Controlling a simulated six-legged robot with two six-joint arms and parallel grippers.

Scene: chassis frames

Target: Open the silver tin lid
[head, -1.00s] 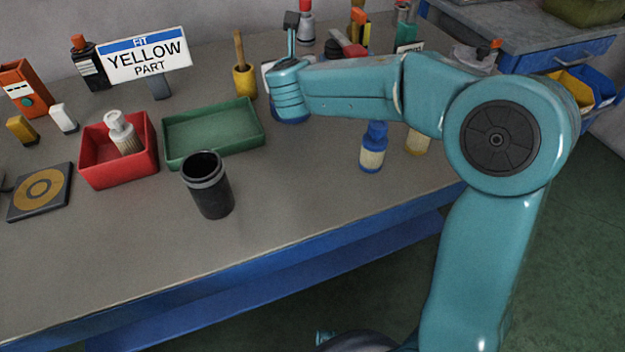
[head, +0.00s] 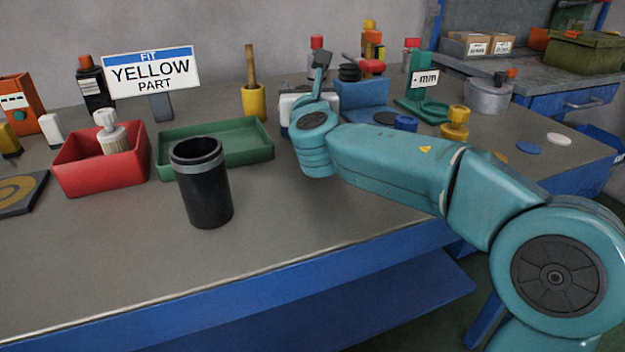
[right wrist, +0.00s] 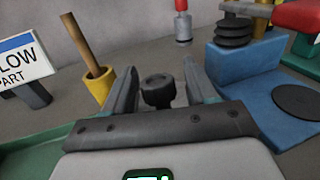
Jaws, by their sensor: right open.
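A silver tin (head: 488,97) with a lid and a dark knob stands at the back right of the bench in the head view, lid on. An orange piece shows just above the knob. My right gripper (head: 321,62) is well left of the tin, over the bench middle, and points away from me. In the right wrist view its two fingers (right wrist: 160,82) are apart. A black knob-like thing (right wrist: 158,92) shows between them; I cannot tell whether they touch it. The tin is not clear in the right wrist view. My left gripper is not in view.
A blue block (head: 362,95) and a green stand (head: 425,95) lie between my right gripper and the tin. A black cup (head: 203,190), green tray (head: 240,150) and red bin (head: 75,175) are left.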

